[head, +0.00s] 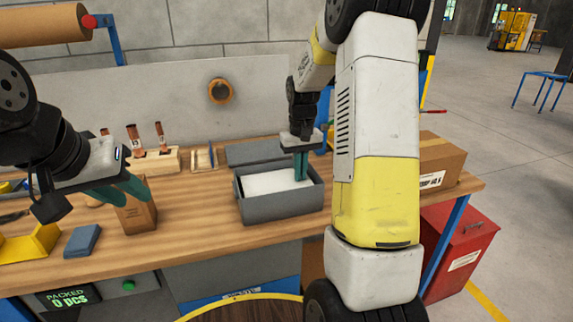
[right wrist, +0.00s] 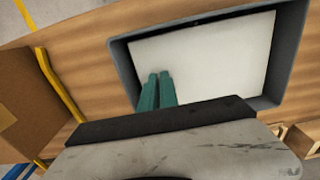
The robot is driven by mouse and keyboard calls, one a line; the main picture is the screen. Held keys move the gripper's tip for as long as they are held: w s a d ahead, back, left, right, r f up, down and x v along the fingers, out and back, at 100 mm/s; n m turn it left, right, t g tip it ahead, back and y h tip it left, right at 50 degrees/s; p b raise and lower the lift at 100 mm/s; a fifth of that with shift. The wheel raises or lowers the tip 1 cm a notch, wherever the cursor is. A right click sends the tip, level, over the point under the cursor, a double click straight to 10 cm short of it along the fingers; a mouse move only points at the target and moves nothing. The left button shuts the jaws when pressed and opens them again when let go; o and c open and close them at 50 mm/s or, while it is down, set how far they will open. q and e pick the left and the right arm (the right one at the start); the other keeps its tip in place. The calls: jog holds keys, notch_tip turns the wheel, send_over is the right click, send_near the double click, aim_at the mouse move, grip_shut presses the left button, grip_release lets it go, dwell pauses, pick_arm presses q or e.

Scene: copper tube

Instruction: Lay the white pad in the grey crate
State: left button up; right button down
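The white pad (head: 268,182) lies flat inside the grey crate (head: 278,207) on the workbench. In the right wrist view the pad (right wrist: 215,58) covers most of the floor inside the crate's rim (right wrist: 122,68). My right gripper (head: 301,179) points down into the crate near its right end. Its two teal fingers (right wrist: 157,78) are close together over the pad, with no pad edge visible between them. Whether the tips touch the pad is hard to tell. My left gripper (head: 138,198) is at the left, its fingers apart beside a small brown box (head: 137,217).
A grey lid-like panel (head: 255,153) lies behind the crate. A wooden block with copper pieces (head: 155,160) stands to its left. A cardboard box (head: 440,163) sits at the bench's right end. A blue block (head: 82,241) and yellow bin (head: 30,245) are at front left.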

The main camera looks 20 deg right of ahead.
jog(key=shift+f, duration=0.2)
jog(key=c, duration=1.5)
grip_release()
jog(key=shift+c, duration=0.2)
jog(key=shift+r, duration=3.95)
jog(key=s+a+r+t+y, duration=0.1)
jog(key=s+a+r+t, duration=0.2)
jog(key=s, duration=0.9)
jog(key=s+a+r+t+y, duration=0.1)
jog(key=s+a+r+t, duration=0.2)
jog(key=s+a+r, duration=0.3)
jog(key=s, duration=0.5)
jog(key=shift+s+r, duration=0.15)
jog(key=shift+s, duration=0.25)
